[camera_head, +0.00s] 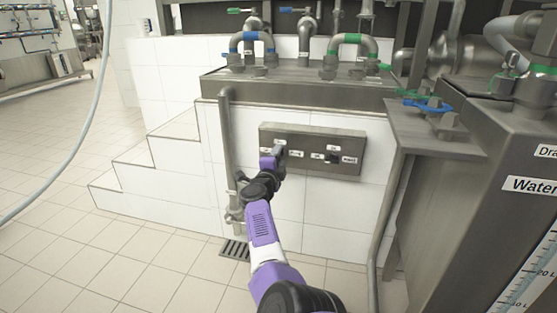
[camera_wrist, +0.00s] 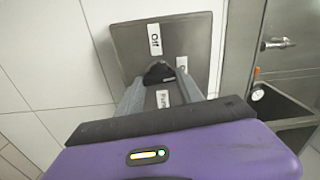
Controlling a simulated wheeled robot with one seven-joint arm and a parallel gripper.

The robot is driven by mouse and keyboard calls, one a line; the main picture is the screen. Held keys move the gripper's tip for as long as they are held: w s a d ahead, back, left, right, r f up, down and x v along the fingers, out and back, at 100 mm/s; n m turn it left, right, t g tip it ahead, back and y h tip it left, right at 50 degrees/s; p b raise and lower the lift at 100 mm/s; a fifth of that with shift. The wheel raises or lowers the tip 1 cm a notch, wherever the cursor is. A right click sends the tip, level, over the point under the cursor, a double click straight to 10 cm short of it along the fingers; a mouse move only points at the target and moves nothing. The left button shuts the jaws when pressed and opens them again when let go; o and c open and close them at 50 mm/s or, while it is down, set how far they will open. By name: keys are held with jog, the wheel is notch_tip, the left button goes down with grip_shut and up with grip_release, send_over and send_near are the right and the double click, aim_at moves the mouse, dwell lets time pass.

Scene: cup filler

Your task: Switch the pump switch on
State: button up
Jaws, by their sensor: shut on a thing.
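The grey switch panel (camera_head: 345,142) is mounted on the white tiled wall and carries two switches. My gripper (camera_head: 279,151) is at its left switch, which it mostly hides in the head view. In the wrist view my gripper (camera_wrist: 159,77) has its two grey fingers on either side of a black knob, the pump switch (camera_wrist: 157,69), and is shut on it. An "Off" label (camera_wrist: 154,39) sits above the knob, a partly hidden label beginning with "O" to its right, and a label that seems to read "Pump" below. The knob's exact angle is unclear.
The panel's other switch (camera_head: 332,158) is to the right. A vertical pipe (camera_head: 226,140) stands left of the panel. A steel water tank (camera_head: 470,165) fills the right side. Tiled steps (camera_head: 150,165) and open floor lie to the left.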

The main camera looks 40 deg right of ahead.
jog(key=shift+f+m, duration=0.1)
jog(key=shift+m, duration=0.5)
jog(key=o, duration=1.4)
jog(key=shift+p+v, duration=2.6)
jog(key=shift+v, duration=1.35)
